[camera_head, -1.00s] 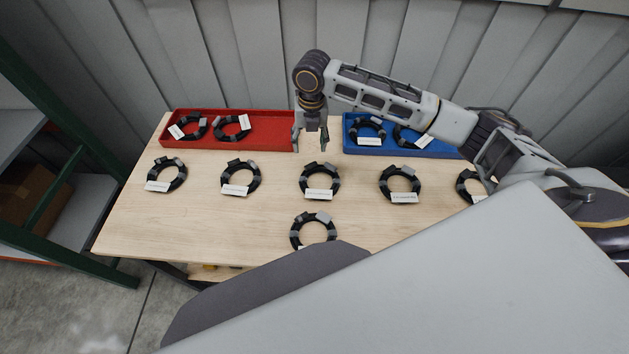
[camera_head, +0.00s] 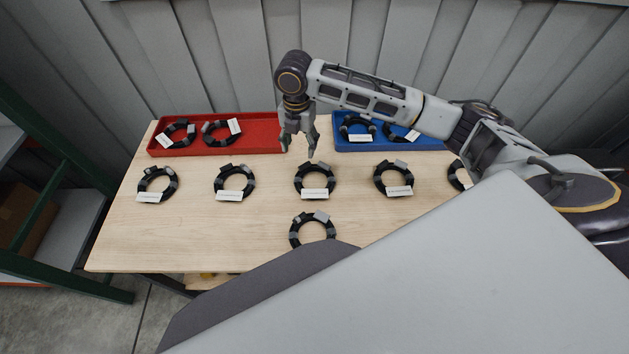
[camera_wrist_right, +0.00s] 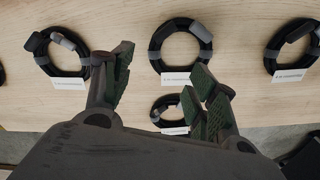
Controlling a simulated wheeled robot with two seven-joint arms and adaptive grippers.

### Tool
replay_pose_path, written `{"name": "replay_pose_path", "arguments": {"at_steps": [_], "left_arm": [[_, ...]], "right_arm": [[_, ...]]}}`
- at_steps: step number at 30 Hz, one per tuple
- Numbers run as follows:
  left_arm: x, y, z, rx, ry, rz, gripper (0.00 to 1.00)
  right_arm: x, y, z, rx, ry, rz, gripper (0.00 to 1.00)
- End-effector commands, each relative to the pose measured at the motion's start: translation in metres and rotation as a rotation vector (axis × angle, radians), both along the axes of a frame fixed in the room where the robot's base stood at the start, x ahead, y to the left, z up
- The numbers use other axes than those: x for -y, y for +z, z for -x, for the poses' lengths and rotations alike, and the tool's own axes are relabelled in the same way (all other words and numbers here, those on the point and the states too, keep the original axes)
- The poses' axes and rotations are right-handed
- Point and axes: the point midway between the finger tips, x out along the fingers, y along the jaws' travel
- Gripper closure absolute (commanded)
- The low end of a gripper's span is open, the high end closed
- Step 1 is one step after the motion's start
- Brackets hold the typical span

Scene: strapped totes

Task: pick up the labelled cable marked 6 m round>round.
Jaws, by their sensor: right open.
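Several black cable rings with grey clips and white labels lie flat. The label print is too small to read, so I cannot tell which is 6 m round>round. A table row holds a far-left ring (camera_head: 141,186), a ring (camera_head: 217,182) beside it, a middle ring (camera_head: 297,182), a right ring (camera_head: 377,180) and a partly hidden ring (camera_head: 453,174). A front ring (camera_head: 294,234) lies nearer me. My right gripper (camera_head: 299,150) is open and empty above the table behind the middle ring; its fingers also show in the right wrist view (camera_wrist_right: 164,78). My left gripper is out of view.
A red tray (camera_head: 262,146) at the back left and a blue tray (camera_head: 432,146) at the back right each hold two labelled rings. The wooden table (camera_head: 190,240) is bare between the rings. A green-framed shelf (camera_head: 65,170) stands left; a panelled wall rises behind.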

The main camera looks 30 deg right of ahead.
Motion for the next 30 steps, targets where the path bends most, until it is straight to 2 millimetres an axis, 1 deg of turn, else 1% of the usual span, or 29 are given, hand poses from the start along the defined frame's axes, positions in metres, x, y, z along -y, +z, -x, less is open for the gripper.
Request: {"name": "replay_pose_path", "arguments": {"at_steps": [6,15,19,23,30], "left_arm": [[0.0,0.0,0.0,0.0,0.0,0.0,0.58],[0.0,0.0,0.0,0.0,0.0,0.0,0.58],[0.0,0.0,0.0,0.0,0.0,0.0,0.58],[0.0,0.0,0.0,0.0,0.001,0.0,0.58],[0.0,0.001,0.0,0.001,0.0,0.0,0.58]], "right_arm": [[0.0,0.0,0.0,-0.001,-0.076,0.001,0.42],[0.0,0.0,0.0,-0.001,-0.08,0.001,0.42],[0.0,-0.003,0.0,-0.002,-0.079,0.001,0.42],[0.0,-0.013,0.0,-0.004,-0.079,0.001,0.42],[0.0,-0.043,0.001,-0.004,-0.08,0.001,0.42]]}}
